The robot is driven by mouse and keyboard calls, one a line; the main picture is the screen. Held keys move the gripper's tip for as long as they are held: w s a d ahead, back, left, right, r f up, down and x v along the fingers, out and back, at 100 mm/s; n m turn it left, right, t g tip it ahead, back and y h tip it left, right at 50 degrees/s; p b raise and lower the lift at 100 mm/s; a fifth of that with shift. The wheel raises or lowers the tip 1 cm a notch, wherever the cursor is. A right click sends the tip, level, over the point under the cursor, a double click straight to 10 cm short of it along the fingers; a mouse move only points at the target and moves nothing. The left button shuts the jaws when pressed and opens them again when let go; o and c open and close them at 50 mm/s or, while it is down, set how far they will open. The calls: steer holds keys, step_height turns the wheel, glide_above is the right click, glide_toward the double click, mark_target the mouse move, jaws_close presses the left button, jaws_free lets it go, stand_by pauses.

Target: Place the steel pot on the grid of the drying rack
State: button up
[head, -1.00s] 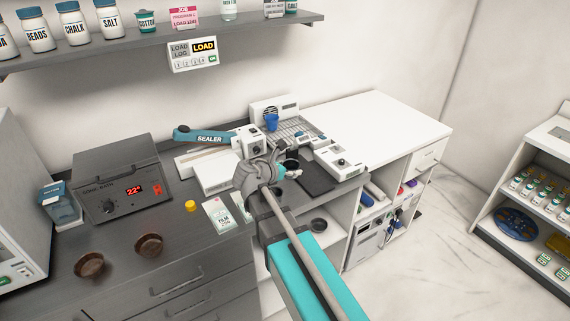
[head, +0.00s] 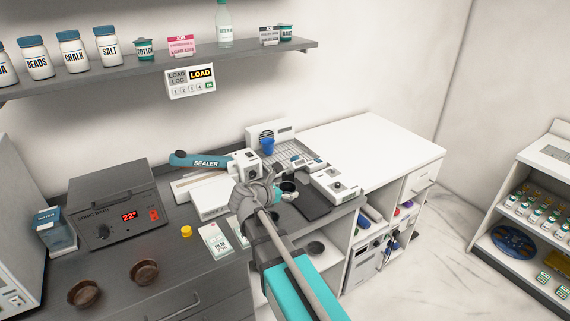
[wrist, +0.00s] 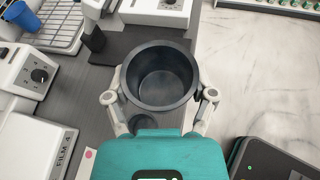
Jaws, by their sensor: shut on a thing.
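The steel pot (wrist: 160,76) is a dark grey round pot, upright and open at the top, in the middle of the wrist view. My gripper (wrist: 160,97) is shut on it, one finger on each side. In the head view my gripper (head: 282,191) is over the front of the dark counter, and my arm mostly hides the pot there. The drying rack (head: 290,153), with its wire grid, stands behind my gripper against the wall. Its grid shows at the upper left of the wrist view (wrist: 58,32).
A blue cup (head: 267,146) stands at the rack's left. The sealer (head: 205,163) is left of it, and a white device with a knob (head: 337,184) is right of my gripper. The white counter (head: 370,140) is clear.

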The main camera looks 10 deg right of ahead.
step_height(320, 180, up, 13)
steer(key=p, duration=1.2)
steer(key=shift+f, duration=0.15)
steer(key=shift+s, duration=0.1)
